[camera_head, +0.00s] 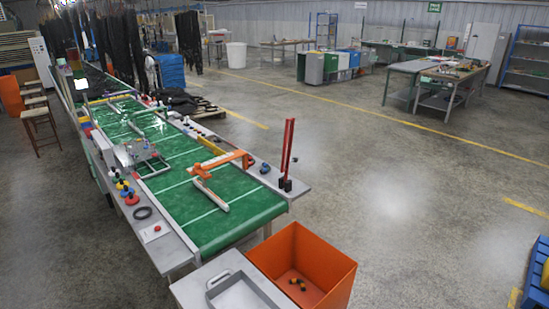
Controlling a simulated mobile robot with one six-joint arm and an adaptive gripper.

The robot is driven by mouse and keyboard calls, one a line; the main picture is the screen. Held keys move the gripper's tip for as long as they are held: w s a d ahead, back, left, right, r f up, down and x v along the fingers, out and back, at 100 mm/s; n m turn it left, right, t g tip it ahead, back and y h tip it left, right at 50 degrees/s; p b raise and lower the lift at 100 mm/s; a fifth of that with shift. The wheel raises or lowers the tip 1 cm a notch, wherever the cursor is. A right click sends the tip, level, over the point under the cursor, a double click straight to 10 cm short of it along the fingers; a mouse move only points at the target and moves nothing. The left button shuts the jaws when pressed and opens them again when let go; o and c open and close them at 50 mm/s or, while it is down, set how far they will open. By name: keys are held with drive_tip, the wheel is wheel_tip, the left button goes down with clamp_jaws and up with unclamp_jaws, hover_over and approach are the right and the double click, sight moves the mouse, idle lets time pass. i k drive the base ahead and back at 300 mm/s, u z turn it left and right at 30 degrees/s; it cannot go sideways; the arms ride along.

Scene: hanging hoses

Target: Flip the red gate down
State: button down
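The red gate (290,145) stands upright at the right edge of the green conveyor, near its front end. It looks like two thin, tall red bars side by side. Its dark base (286,185) sits on the grey side rail. The conveyor belt (185,201) is green with white cross lines. No part of my arm or gripper shows in this view.
An orange arm (223,160) reaches over the belt, with a pale bar (211,196) below it. An orange bin (328,252) stands at the conveyor's front end beside a grey tray (236,292). The floor right of the gate is clear.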

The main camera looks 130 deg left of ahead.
sight(292, 120)
drive_tip(key=u, duration=2.2)
drive_tip(key=i, duration=2.85)
drive_tip(key=z, duration=0.05)
